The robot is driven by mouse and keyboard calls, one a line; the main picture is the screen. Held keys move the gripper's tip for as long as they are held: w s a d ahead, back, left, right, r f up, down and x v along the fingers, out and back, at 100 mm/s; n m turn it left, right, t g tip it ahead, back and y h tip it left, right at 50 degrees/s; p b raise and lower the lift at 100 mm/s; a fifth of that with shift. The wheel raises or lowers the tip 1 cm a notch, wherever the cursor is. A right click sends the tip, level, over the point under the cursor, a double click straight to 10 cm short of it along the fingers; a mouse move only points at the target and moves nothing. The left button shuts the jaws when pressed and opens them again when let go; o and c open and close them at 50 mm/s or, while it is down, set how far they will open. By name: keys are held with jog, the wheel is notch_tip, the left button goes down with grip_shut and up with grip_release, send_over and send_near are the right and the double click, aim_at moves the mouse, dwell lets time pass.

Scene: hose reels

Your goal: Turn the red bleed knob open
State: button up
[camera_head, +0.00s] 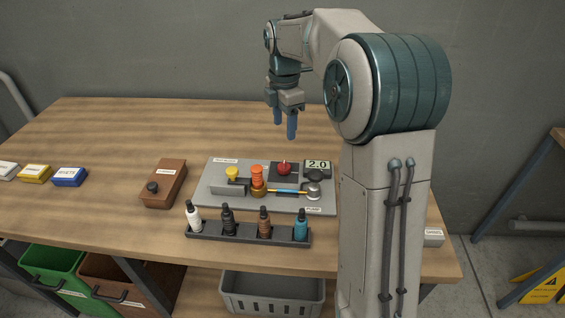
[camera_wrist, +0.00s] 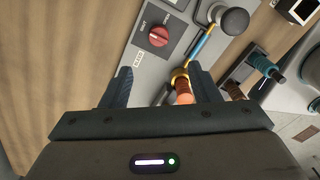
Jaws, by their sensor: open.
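The red bleed knob (camera_head: 284,168) sits on a dark square plate on the grey panel (camera_head: 228,204), left of a display reading 2.0. In the wrist view the red knob (camera_wrist: 158,36) shows a pale pointer line, with small labels around its plate that I cannot fully read. My gripper (camera_head: 291,126) hangs pointing down above and behind the panel, apart from the knob. In the wrist view my gripper (camera_wrist: 160,82) has its two fingers spread with nothing between them at the tips. The knob lies beyond the fingertips, between their lines.
A rack (camera_head: 246,235) of several bottles stands in front. A brown box (camera_head: 164,184) is left. The table's back left is clear.

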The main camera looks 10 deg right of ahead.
aim_at(284, 164)
notch_tip(284, 164, down, 14)
jog(key=shift+w+r, duration=0.1)
dwell(0.4)
jog(key=c, duration=1)
